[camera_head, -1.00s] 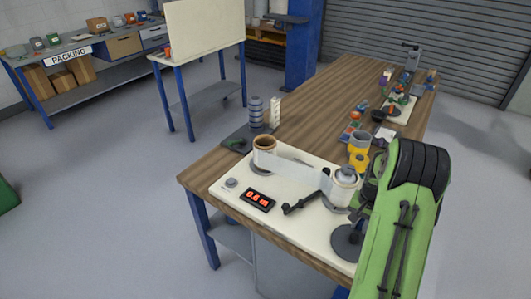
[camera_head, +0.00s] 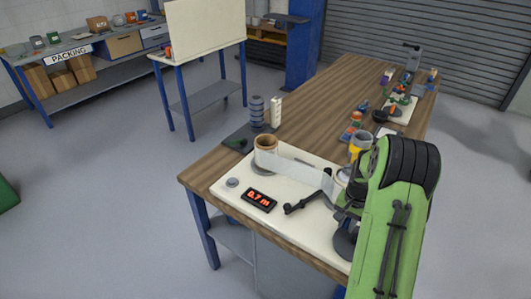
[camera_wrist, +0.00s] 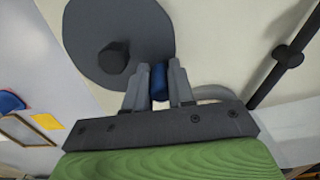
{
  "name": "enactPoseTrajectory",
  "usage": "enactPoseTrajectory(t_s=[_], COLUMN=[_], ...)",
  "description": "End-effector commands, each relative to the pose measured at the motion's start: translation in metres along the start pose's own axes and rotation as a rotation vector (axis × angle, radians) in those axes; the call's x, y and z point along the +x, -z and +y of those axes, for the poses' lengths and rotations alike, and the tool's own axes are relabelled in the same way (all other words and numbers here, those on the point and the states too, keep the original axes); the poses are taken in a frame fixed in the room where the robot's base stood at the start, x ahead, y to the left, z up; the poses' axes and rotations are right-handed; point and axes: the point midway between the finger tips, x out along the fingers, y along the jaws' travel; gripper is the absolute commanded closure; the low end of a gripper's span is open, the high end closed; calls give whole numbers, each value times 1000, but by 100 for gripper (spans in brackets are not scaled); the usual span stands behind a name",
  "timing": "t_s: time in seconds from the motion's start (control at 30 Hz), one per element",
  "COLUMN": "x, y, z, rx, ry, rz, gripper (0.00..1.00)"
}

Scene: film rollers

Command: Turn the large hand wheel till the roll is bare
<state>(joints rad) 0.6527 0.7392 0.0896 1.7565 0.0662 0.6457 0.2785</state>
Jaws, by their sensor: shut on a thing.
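The large hand wheel is a dark grey disc (camera_head: 345,243) at the front right of the white board, partly hidden by my arm. In the wrist view the wheel (camera_wrist: 95,25) fills the upper left, with a dark hub. My gripper (camera_wrist: 159,88) is shut on its blue handle (camera_wrist: 158,78), one finger on each side. A tan-cored roll (camera_head: 266,144) stands at the board's back left. A pale, see-through film band (camera_head: 300,168) runs from it to the right roller, which my arm mostly hides. The display (camera_head: 258,200) reads 0.7 m.
A dark bent arm (camera_head: 303,203) lies on the white board (camera_head: 235,198) beside the film. A rack of grey rings (camera_head: 257,110) stands behind the roll. A yellow part (camera_head: 361,143) and small coloured parts sit near my arm. The wooden bench is clear in its middle.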

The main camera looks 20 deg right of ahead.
Motion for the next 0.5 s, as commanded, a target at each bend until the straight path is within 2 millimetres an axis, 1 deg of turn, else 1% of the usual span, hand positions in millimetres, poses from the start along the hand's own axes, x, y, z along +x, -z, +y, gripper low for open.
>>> enactPoseTrajectory(t_s=[0.03, 0.2, 0.23, 0.27, 0.3, 0.5], x=[1, 2, 2, 2, 1, 0], y=[-3, -16, -18, -19, -20, -18], z=[7, 2, 1, 0, 0, -2], rx=[15, 16, 17, 18, 18, 14], ry=[-16, -18, -18, -18, -17, -12], rz=[-8, -7, -7, -7, -6, -1], gripper=[91, 87, 90, 96, 100, 100])
